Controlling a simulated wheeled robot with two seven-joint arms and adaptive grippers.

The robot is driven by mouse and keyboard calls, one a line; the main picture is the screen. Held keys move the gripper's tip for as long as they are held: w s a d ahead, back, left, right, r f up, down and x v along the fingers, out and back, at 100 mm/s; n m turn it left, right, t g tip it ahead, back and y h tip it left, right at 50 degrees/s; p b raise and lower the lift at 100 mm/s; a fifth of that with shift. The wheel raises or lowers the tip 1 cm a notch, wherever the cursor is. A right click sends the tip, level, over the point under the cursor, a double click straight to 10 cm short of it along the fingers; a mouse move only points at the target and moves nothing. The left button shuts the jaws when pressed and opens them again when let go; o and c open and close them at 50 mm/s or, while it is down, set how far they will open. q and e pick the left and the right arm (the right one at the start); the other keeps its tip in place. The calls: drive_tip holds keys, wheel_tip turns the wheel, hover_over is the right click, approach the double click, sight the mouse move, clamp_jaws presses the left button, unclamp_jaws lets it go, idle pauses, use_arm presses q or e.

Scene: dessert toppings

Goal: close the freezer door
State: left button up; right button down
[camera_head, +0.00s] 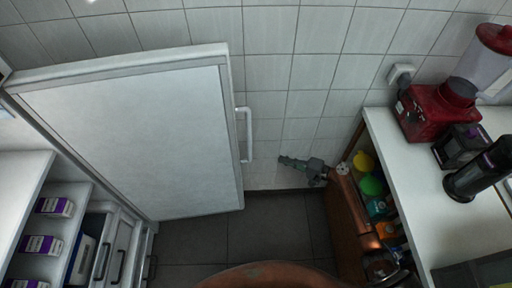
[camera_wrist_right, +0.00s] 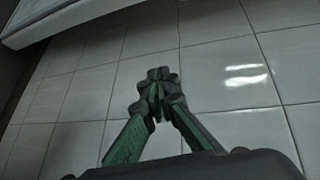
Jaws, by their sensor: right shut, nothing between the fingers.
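The freezer door (camera_head: 130,140) stands wide open in the head view, a large white panel reaching from the left toward the tiled wall. Its pale handle (camera_head: 248,135) is on the right edge. The freezer's inside (camera_head: 65,200) shows at lower left, with shelves and drawers. My right gripper (camera_head: 284,160) is to the right of the handle, apart from it, in front of the tiled wall. In the right wrist view its fingertips (camera_wrist_right: 158,74) meet with nothing between them. A white edge (camera_wrist_right: 50,18) shows there at upper left; I cannot tell surely whether it is the door. My left gripper is not in view.
White boxes with purple labels (camera_head: 42,245) are on the freezer shelves. At right, a white counter (camera_head: 420,200) holds a red blender (camera_head: 432,110) and dark appliances. Open shelving below it holds colourful items (camera_head: 372,185). Dark floor (camera_head: 270,235) is clear between freezer and counter.

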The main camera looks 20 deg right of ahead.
drive_tip(key=w+a+r+n+y, duration=0.2)
drive_tip(key=a+r+y, duration=0.15)
drive_tip(key=r, duration=0.75)
use_arm(q)
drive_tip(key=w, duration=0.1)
drive_tip(key=b, duration=0.1)
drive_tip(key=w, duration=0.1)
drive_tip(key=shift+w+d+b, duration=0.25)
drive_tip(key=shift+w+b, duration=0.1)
drive_tip(key=shift+b, duration=0.05)
use_arm(e)
drive_tip(key=w+a, duration=0.2)
drive_tip(key=a, duration=0.6)
drive_tip(key=shift+a+f+m, duration=0.2)
drive_tip(key=shift+a+m, duration=0.1)
drive_tip(key=shift+s, duration=0.15)
